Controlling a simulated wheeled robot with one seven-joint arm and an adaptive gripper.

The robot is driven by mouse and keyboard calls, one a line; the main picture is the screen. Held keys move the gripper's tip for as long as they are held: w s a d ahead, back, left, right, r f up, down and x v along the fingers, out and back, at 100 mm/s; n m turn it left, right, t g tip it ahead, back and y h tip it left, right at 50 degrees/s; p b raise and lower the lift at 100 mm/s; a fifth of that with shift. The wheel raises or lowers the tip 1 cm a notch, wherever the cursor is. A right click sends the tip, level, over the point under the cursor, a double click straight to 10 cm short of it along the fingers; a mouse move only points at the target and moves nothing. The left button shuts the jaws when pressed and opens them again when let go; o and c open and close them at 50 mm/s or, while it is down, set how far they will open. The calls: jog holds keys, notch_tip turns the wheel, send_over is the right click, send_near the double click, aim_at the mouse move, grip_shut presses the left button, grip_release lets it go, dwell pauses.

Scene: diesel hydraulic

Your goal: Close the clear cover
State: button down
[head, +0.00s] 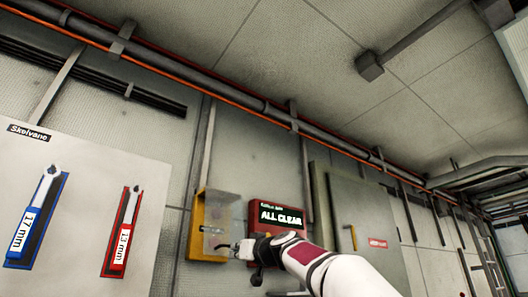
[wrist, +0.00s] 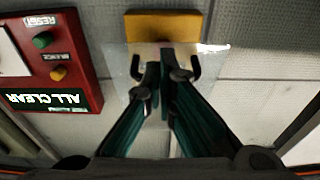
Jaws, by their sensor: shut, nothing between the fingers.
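The yellow box (head: 197,226) is on the wall left of the red ALL CLEAR panel in the head view; its yellow face (wrist: 165,25) also shows at the top of the wrist view. The clear cover (wrist: 120,72) is a see-through sheet at the box in the wrist view, behind my fingers. In the head view I cannot tell how far it stands open. My gripper (wrist: 166,76) is shut and empty, in front of the cover; I cannot tell if it touches it. In the head view my gripper (head: 234,247) is at the box's lower right.
The red ALL CLEAR panel (head: 276,214) is close to the right of the box, behind my wrist. A grey cabinet (head: 365,220) stands further right. A white board (head: 85,165) with a blue and a red wrench hangs at the left. Pipes run above.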

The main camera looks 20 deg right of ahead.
jog(key=shift+w+a+f+p, duration=0.1)
jog(key=shift+w+a+f, duration=0.15)
jog(key=shift+w, duration=0.3)
jog(key=shift+w+a+f+p, duration=0.15)
jog(key=shift+w+f, duration=0.1)
jog(key=shift+w, duration=0.35)
jog(key=shift+w+a+f+p, duration=0.1)
jog(key=shift+w+a+f, duration=0.15)
jog(key=shift+w, duration=0.3)
jog(key=shift+s, duration=0.1)
